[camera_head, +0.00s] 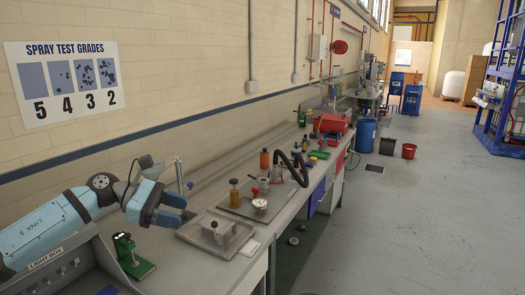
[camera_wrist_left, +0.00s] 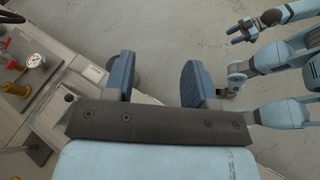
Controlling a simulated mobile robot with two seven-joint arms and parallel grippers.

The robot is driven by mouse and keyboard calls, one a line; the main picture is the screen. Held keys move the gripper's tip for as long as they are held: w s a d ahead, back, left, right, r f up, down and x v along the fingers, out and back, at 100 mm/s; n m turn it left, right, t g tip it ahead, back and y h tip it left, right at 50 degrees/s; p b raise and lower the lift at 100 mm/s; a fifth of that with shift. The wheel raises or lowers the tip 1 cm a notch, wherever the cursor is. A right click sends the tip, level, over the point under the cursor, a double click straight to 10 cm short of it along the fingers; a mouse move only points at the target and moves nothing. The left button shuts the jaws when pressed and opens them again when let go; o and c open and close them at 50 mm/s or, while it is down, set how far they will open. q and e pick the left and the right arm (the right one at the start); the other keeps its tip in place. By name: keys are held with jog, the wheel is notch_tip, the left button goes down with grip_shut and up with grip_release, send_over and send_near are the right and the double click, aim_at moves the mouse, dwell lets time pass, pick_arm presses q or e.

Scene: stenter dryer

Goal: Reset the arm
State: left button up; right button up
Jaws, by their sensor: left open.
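My left arm comes in from the left in the camera_head view, and its blue left gripper (camera_head: 181,208) is over the near part of the bench, by the metal tray (camera_head: 190,237). In the left wrist view its two blue fingers stand apart, with nothing between them (camera_wrist_left: 157,78). Part of another light blue arm of mine shows at the upper right of the left wrist view, with a small end (camera_wrist_left: 242,32) over the floor.
A green device (camera_head: 131,257) and a light box (camera_head: 62,270) are near my left arm. The floor (camera_head: 420,220) right of the bench is clear.

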pick_arm(q)
jog(key=s+d+n+t+h, duration=0.3)
jog(key=d+n+t+h, duration=0.1)
jog(key=d+n, duration=0.25)
jog(key=s+a+f+m+t+y, duration=0.45)
jog(key=f+m+y, duration=0.35)
jog(key=m, duration=1)
jog(key=s+a+f+m+t+y, duration=0.3)
jog(key=s+f+m+t+y, duration=0.4)
jog(key=m, duration=1)
jog(key=s+a+f+n+g+y, duration=0.15)
jog(key=s+f+n+g, duration=0.4)
jog(key=s, duration=0.55)
jog(key=s+a+f+n+g+y, duration=0.15)
jog(key=s+f+n+g, duration=0.25)
jog(key=s+f+g, duration=0.55)
jog(key=w+d+f+t+h+b, duration=0.25)
jog(key=f+t+b, duration=0.2)
jog(key=f, duration=0.55)
jog(key=w+d+f+t+h+b, duration=0.1)
jog(key=d+f+t+b, duration=0.4)
jog(key=f, duration=0.5)
notch_tip(320, 180, up, 12)
jog(key=a+p, duration=0.1)
jog(key=p, duration=1.1)
jog(key=shift+a+m, duration=0.3)
jog(key=shift+a, duration=0.05)
